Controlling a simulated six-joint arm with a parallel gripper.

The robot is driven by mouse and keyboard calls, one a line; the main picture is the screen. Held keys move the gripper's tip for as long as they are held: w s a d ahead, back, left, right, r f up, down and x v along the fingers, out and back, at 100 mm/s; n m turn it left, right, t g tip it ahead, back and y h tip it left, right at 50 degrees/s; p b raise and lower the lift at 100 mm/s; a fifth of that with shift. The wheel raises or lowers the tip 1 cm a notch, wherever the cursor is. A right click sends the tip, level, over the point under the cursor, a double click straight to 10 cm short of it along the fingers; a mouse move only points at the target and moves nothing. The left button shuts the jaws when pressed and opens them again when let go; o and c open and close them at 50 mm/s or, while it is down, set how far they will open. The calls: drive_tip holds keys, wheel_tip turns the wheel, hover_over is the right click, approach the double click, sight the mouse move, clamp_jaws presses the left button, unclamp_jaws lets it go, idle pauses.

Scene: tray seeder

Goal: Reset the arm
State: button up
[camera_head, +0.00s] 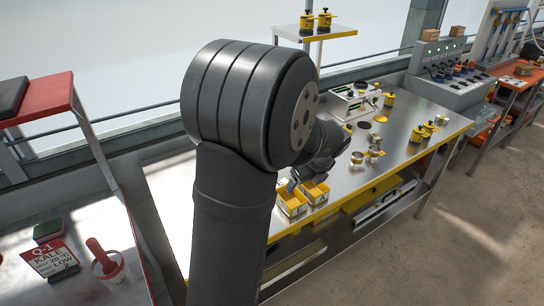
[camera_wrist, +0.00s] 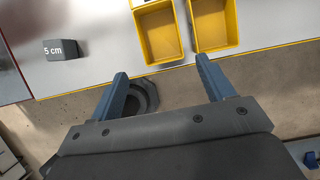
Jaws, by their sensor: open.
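My gripper (camera_head: 296,182) is at the front edge of the metal workbench, partly hidden behind my arm in the head view. In the wrist view its two blue fingers (camera_wrist: 160,67) are spread wide, with nothing between them. Two yellow bins, one on the left (camera_wrist: 144,40) and one on the right (camera_wrist: 236,30), lie just beyond the fingertips and look empty inside. The bins also show by the bench edge in the head view (camera_head: 292,212). I cannot tell how high the gripper is above the bench.
A grey block marked "5 cm" (camera_wrist: 62,50) sits left of the bins. The workbench (camera_head: 407,145) holds a white device (camera_head: 349,104) and several yellow-and-black containers. A red-handled tool stands in a cup (camera_head: 109,268) on the left table. Open floor (camera_head: 480,210) lies at the right.

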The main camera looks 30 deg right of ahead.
hover_over(292, 206)
drive_tip(key=f, duration=1)
drive_tip(key=shift+s+f, duration=0.2)
drive_tip(key=shift+f, duration=0.1)
drive_tip(key=shift+w+f, duration=0.15)
drive_tip(key=shift+r, duration=1.95)
drive_tip(key=shift+f, duration=0.1)
